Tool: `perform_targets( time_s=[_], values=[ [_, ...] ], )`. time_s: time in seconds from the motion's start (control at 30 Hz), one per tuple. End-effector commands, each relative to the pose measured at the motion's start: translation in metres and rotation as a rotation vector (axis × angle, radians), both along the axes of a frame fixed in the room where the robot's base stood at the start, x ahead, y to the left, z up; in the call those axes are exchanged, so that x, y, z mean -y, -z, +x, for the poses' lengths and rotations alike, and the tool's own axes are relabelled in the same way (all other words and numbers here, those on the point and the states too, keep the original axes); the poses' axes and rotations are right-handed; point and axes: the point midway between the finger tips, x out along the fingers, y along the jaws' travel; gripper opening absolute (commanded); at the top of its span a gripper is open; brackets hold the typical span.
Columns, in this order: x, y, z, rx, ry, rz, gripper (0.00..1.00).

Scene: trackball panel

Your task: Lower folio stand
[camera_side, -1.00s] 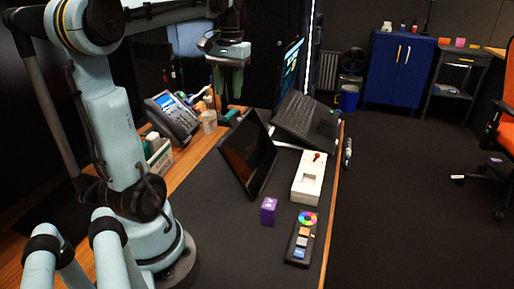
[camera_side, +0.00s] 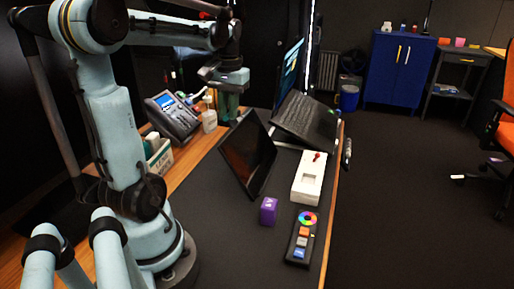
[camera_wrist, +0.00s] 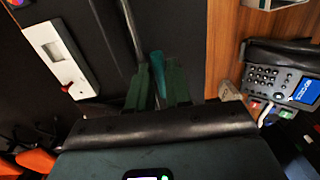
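The folio stand (camera_side: 247,152) is a dark, tablet-like panel propped up at a tilt on the black desk mat, its dark face toward the side camera. My gripper (camera_side: 229,106) hangs fingers-down just behind and above its top edge in the side view. In the wrist view my gripper (camera_wrist: 158,88) shows two dark green fingers apart, with a teal strip between them that I cannot identify. A thin grey edge (camera_wrist: 131,28), seemingly the stand's, runs close beside the fingers. Contact with the stand cannot be told.
A white panel with a red stick (camera_side: 308,178), a purple cube (camera_side: 268,211) and a colour-wheel controller (camera_side: 301,238) lie in front. A desk phone (camera_side: 173,116) and white bottle (camera_side: 209,117) are left.

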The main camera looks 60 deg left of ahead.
Motion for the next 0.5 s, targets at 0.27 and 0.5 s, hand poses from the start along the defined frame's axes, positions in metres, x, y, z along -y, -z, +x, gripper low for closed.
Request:
perform_targets(
  time_s=[0.27,0.5],
  values=[
    [0.0001,-0.0002,0.0,0.0,0.0,0.0,0.0],
    [-0.0037,0.0026,-0.0036,-0.001,-0.003,0.0,0.0]
  ],
)
